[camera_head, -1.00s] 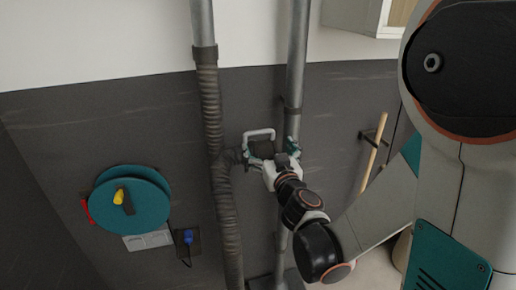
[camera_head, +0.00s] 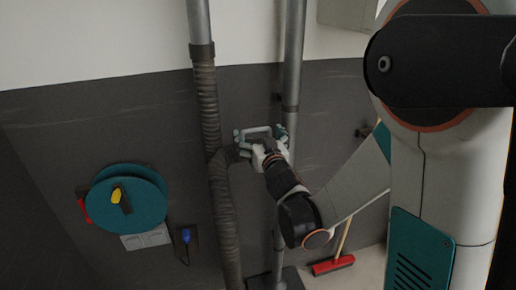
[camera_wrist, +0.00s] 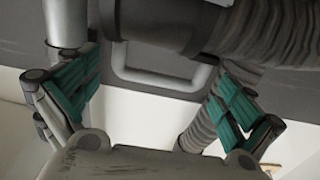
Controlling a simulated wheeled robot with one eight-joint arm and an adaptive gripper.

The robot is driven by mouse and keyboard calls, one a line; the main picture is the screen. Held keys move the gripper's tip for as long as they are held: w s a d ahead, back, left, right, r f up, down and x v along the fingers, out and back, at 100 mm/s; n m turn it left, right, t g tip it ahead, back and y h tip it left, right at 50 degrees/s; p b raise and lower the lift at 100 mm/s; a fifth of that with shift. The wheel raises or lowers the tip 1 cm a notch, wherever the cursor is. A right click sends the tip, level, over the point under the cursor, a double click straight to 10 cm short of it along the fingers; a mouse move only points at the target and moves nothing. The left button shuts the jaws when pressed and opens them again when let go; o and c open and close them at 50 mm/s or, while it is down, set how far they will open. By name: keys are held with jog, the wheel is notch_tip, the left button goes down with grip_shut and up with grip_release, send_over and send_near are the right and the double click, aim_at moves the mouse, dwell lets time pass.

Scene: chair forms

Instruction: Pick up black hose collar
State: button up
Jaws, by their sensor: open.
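The black hose collar (camera_wrist: 155,22) is a dark, smooth, thick cylinder on the end of a ribbed hose, at the top of the wrist view. In the head view it is largely hidden by my gripper (camera_head: 262,145), beside the grey handle (camera_head: 257,132). My gripper is open, its teal finger pads spread wide in the wrist view (camera_wrist: 152,95). The collar lies across the picture between and above the pads. I cannot tell whether either pad touches it.
A ribbed hose (camera_head: 208,110) hangs left of my gripper, and a metal pipe (camera_head: 293,60) stands just right. A teal reel (camera_head: 143,210) is on the wall at left. A red broom head (camera_head: 333,265) stands on the floor at right.

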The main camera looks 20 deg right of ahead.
jog(key=shift+w, duration=1.05)
jog(key=c, duration=1.6)
